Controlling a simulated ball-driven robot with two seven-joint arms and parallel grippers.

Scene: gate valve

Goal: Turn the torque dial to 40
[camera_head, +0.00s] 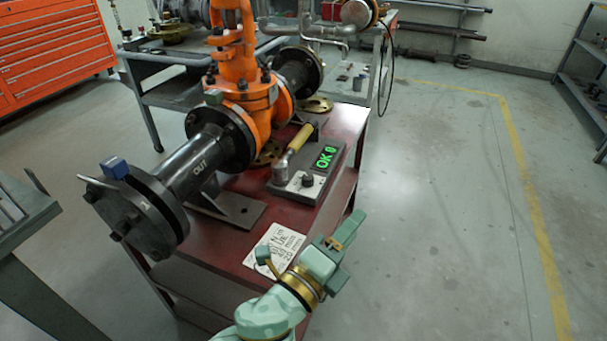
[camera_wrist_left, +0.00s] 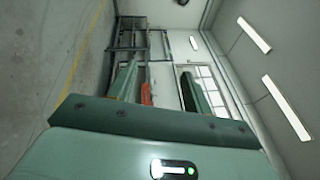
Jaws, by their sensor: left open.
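A grey box (camera_head: 297,187) with a green lit display (camera_head: 325,157), which seems to read "OK 0", sits on the dark red bench. A small black knob (camera_head: 307,180), apparently the torque dial, is on its light front panel; its setting is too small to read. My left gripper (camera_head: 348,248) is in front of the box, lower right of the knob and apart from it. It is open and empty. In the left wrist view its two green fingers (camera_wrist_left: 160,90) stand apart, with only the room behind them. My right gripper is in neither view.
The orange gate valve (camera_head: 246,100) and black flanged pipe (camera_head: 190,165) fill the bench's left side. A handwritten sheet (camera_head: 277,247) lies near the front edge. The floor to the right is clear.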

